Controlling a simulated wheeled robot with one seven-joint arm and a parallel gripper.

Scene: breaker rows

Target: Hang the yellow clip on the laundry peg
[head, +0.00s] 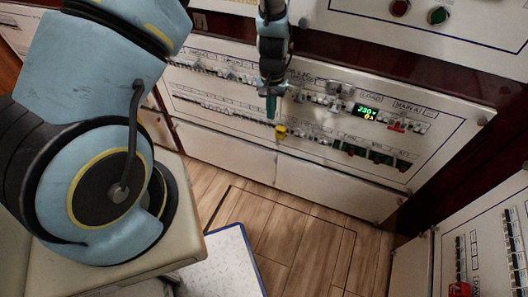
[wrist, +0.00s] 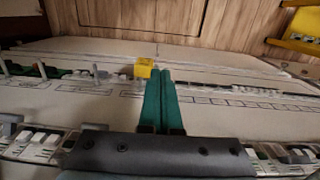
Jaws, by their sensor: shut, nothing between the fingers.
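The yellow clip (head: 280,131) is a small block on the lower breaker row of the white panel (head: 225,145). In the wrist view the clip (wrist: 144,69) sits just left of my fingertips, close beside them; I cannot tell whether they touch. My gripper (head: 271,114) points down in front of the panel. In the wrist view its two green fingers (wrist: 160,76) lie together, shut and empty. I cannot make out which peg is the laundry peg; the labels are too small to read.
Breaker rows with a green-lit display (head: 367,112) and a red switch (head: 397,126) lie to the right of my gripper. Another panel (head: 490,245) stands at the lower right. The wooden floor (head: 290,225) is open. A yellow object (wrist: 300,28) shows at the wrist view's upper right.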

